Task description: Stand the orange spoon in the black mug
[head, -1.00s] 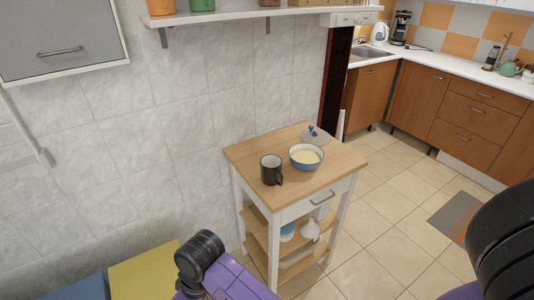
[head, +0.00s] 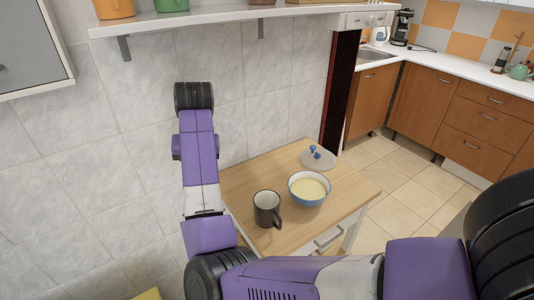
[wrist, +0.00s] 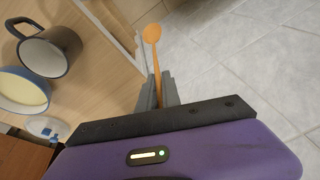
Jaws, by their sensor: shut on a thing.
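The orange spoon (wrist: 153,42) shows in the wrist view, gripped by its handle with its bowl end pointing away from my gripper (wrist: 156,88). My gripper is shut on the handle. In that view the spoon lies to the right of the black mug (wrist: 58,42), beside the cart's edge and apart from the mug. The mug (head: 266,210) stands upright on the cart's wooden top in the head view, its handle toward the lower right. The spoon and gripper fingers cannot be seen in the head view.
A blue bowl (head: 309,189) of pale yellow content stands close to the mug's right. A lid with blue knobs (head: 318,158) lies behind it. The wooden cart top (head: 250,178) is bare left of and behind the mug. A white shelf (head: 240,20) juts from the tiled wall above.

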